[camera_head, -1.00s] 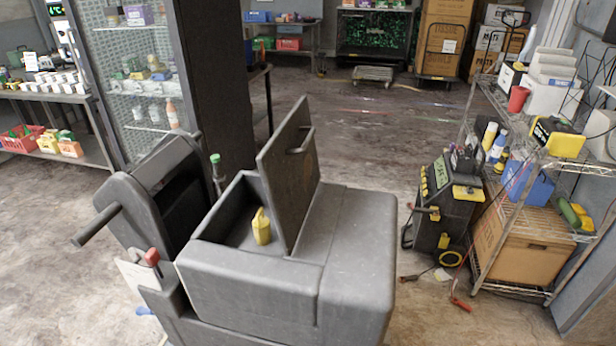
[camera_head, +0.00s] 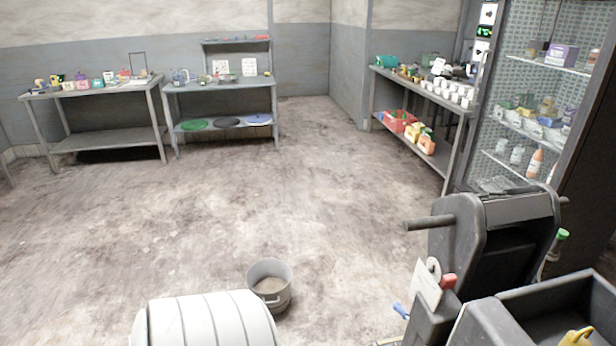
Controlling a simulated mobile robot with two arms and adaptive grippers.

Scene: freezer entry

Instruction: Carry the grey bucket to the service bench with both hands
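The grey bucket (camera_head: 270,287) stands upright on the floor at the bottom middle, its open top facing up. Its inside looks pale brown. Three benches show: a low table (camera_head: 108,143) at the back left, a bench with an upper shelf (camera_head: 221,85) beside it, and a long bench (camera_head: 419,93) by the right wall. Which one is the service bench I cannot tell. Neither of my grippers is in view.
A white ribbed rounded object (camera_head: 205,322) stands close in front-left of the bucket. A grey cart-like machine (camera_head: 495,235) with a handle is at right, before a glass-front cabinet (camera_head: 530,95). The floor (camera_head: 180,215) between the bucket and back benches is clear.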

